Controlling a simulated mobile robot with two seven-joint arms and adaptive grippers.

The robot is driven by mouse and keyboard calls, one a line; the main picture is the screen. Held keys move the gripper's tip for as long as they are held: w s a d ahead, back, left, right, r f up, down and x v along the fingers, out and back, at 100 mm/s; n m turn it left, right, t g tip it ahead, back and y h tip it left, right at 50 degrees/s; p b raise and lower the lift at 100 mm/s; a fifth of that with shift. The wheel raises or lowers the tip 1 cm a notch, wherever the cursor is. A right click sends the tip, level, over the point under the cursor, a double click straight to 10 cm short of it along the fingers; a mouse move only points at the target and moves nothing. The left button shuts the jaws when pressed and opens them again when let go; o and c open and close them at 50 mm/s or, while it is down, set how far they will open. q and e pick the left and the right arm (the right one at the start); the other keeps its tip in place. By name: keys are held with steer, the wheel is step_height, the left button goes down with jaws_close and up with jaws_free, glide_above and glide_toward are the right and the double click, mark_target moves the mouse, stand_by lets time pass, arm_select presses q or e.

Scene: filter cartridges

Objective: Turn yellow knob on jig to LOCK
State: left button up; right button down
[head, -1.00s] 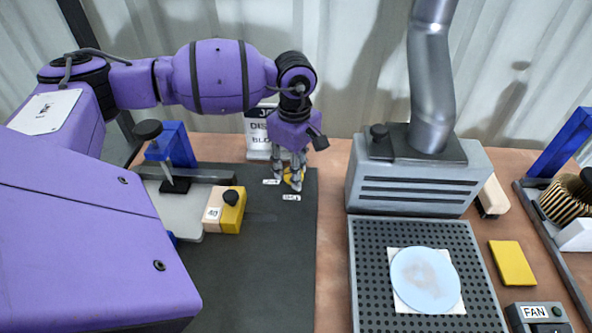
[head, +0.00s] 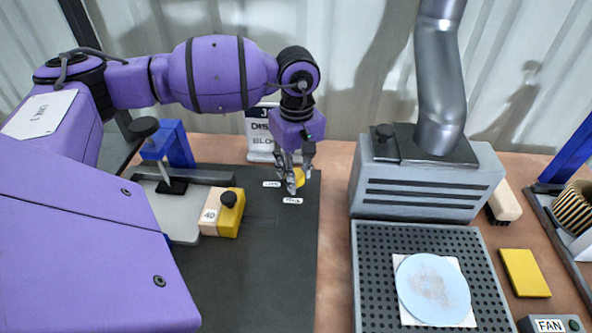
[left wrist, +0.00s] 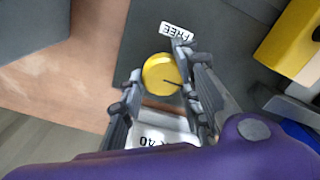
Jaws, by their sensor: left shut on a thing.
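The yellow knob (head: 299,175) sits near the back right of the dark jig plate (head: 270,260). It is a round disc in the left wrist view (left wrist: 158,73), with a thin dark line running from its middle toward the right fingers. My left gripper (head: 292,182) points down and is shut on the knob, fingers on both sides; it also shows in the left wrist view (left wrist: 158,88). Two small white labels (head: 272,184) (head: 292,200) lie beside the knob. The FREE label (left wrist: 177,32) is readable; the other is hidden in the wrist view. My right gripper is out of view.
A yellow-and-cream block marked 40 (head: 223,212) and a clamp with a black knob (head: 144,128) stand left of the knob. A sign (head: 260,150) stands close behind my gripper. A grey vented box (head: 425,185) and perforated tray (head: 378,300) are at the right.

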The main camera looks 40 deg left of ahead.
mark_target(298, 172)
arm_select(q)
steer(key=shift+w+r, duration=0.3)
steer(key=shift+w, duration=0.05)
steer(key=o, duration=1.1)
steer(key=shift+c, duration=0.2)
steer(key=shift+f, duration=0.15)
steer(key=shift+s, duration=0.1)
step_height(298, 172, up, 12)
